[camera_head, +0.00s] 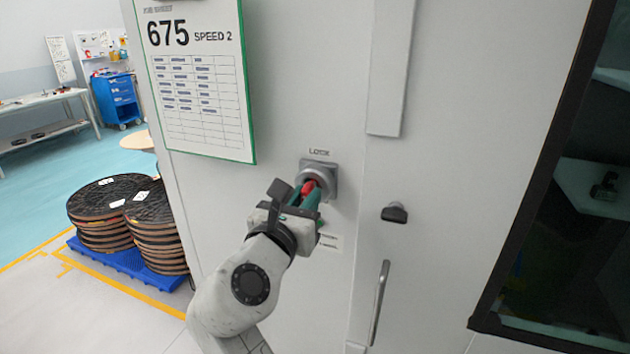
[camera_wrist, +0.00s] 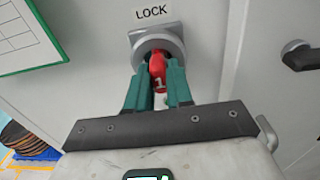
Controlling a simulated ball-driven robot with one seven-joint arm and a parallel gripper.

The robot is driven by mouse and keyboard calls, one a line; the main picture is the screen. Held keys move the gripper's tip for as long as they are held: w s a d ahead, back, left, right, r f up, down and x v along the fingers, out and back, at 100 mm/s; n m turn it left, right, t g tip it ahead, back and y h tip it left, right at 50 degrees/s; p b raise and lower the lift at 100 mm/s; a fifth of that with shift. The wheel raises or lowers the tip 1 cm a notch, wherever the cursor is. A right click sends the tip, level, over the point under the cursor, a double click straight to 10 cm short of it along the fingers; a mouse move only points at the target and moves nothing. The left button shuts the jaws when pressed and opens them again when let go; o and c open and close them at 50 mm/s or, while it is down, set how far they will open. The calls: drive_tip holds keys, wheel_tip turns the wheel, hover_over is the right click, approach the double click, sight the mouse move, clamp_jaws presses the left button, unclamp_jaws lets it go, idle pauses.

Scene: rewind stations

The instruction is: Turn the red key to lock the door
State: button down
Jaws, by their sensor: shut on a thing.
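The red key (camera_head: 309,186) sits in the round grey lock (camera_head: 333,178) under the word LOCK on the pale cabinet front. In the wrist view the red key (camera_wrist: 157,70) carries a "1" and points up into the lock (camera_wrist: 160,40). My gripper (camera_head: 306,192) reaches the lock from below left. Its two green fingers (camera_wrist: 157,80) are shut on the key, one on each side. The fingers hide part of the key, and its tip inside the lock is hidden.
A door handle (camera_head: 379,303) and a dark knob (camera_head: 395,213) stick out right of the lock. A green-framed job sheet (camera_head: 205,125) hangs at upper left. A dark window (camera_head: 560,220) is at far right. Stacked reels (camera_head: 155,235) stand on a blue pallet (camera_head: 120,262) at left.

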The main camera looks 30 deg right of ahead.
drive_tip(key=c, duration=1.5)
unclamp_jaws()
drive_tip(key=shift+n, duration=0.5)
drive_tip(key=o, duration=0.6)
drive_tip(key=shift+a, duration=0.1)
drive_tip(key=b+v, duration=0.2)
drive_tip(key=v, duration=0.8)
drive_tip(key=shift+s+a, duration=0.2)
drive_tip(key=shift+s, duration=0.1)
